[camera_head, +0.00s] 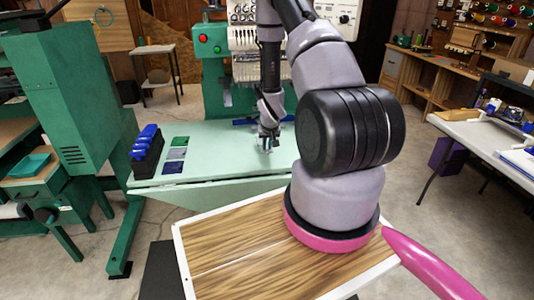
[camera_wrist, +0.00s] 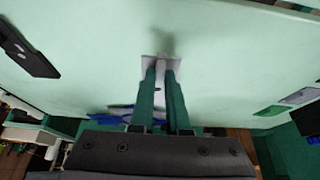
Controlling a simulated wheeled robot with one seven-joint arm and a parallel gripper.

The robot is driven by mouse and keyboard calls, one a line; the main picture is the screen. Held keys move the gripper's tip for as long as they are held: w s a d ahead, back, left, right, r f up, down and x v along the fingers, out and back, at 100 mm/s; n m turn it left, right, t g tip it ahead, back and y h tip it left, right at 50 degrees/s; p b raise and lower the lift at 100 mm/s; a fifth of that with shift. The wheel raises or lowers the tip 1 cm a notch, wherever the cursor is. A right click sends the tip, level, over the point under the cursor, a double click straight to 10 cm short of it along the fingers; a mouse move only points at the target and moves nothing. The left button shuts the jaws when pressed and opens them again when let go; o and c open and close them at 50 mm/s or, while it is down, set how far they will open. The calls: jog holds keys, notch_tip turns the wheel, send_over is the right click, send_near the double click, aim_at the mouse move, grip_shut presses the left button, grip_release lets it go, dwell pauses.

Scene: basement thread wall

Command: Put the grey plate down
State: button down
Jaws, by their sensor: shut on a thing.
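My gripper (camera_head: 267,139) hangs low over the pale green table (camera_head: 225,150) of the machine, in the middle of the head view. In the wrist view its two green fingers (camera_wrist: 160,80) point at the tabletop and are closed on a small light grey plate (camera_wrist: 147,62). The plate shows at and between the fingertips, and the fingers cover much of it. A soft shadow lies on the table just beyond the plate. I cannot tell whether the plate touches the table. In the head view the plate is too small to make out clearly.
A black holder with blue tops (camera_head: 147,152) stands at the table's left end. Beside it lie flat green (camera_head: 180,141), grey (camera_head: 176,154) and dark blue (camera_head: 173,167) pieces. The green machine with red and green buttons (camera_head: 210,45) rises behind. The table around my gripper is mostly clear.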

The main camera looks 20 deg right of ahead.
aim_at(267, 151)
jog(key=shift+f, duration=1.75)
jog(key=shift+f, duration=0.2)
jog(key=c, duration=0.9)
grip_release()
jog(key=shift+r, duration=0.1)
